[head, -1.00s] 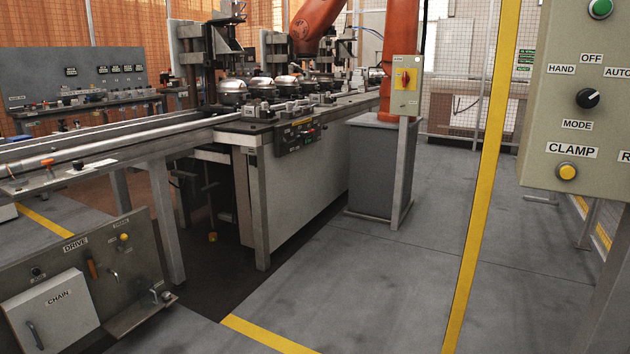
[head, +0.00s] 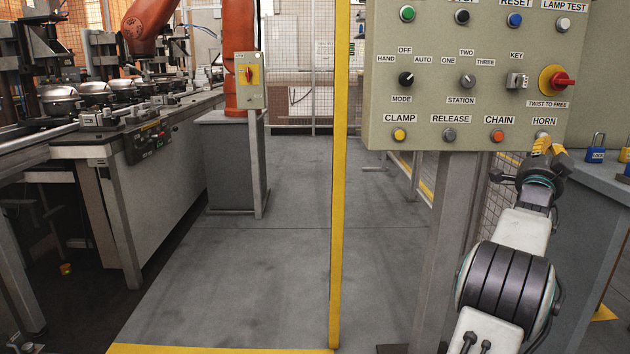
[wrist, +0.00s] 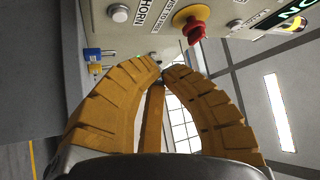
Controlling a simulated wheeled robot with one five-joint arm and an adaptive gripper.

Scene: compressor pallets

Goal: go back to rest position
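My gripper (head: 550,148) is in front of the lower right of the beige control panel (head: 480,82) in the head view, overlapping the area below the HORN label. Its yellow ribbed fingers also show in the wrist view (wrist: 163,71), with their tips together and nothing seen held. The HORN button (wrist: 120,13) shows in the wrist view, apart from the fingertips.
A yellow post (head: 339,180) rises left of the panel. A conveyor station (head: 140,190) and an orange robot arm (head: 150,22) are at left. Grey floor (head: 255,285) between is clear.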

